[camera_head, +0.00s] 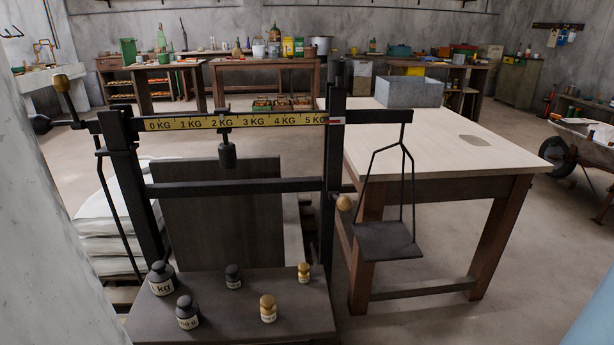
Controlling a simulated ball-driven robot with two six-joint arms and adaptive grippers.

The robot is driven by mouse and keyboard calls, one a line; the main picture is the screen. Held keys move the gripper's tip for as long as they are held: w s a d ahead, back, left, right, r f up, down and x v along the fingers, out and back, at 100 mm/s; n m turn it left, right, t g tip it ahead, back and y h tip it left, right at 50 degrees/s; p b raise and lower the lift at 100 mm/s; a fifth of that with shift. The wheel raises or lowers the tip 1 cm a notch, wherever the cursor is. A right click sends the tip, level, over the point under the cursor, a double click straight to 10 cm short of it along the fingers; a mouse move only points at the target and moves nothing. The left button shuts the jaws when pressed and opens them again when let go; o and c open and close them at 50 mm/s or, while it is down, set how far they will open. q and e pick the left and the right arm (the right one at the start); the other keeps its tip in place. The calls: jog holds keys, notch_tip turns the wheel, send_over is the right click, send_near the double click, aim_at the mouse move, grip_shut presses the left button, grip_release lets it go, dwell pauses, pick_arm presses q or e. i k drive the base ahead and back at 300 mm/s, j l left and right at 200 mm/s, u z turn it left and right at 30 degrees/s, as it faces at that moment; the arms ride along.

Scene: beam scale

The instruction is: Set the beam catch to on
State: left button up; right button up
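The dark beam scale (330,230) stands close in front of me. Its beam carries a yellow strip (190,123) marked 0 to 5 KG, and a sliding poise (227,155) hangs near the 2 KG mark. A round wooden knob (344,203) sits low beside the right post. A brass-coloured knob (61,83) stands up at the beam's left end. I cannot tell for certain which part is the catch, or its setting. A hanging pan (388,241) is at the right end, with nothing on it. Neither gripper is in view.
Several weights, among them a dark one (161,279) and a brass one (268,309), stand on the scale's front shelf (225,318). A wooden table (464,150) with a grey metal bin (409,92) is right behind the pan. White sacks (105,240) lie left. Floor is open at right.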

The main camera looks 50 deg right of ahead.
aim_at(344, 203)
jog(key=z, duration=1.5)
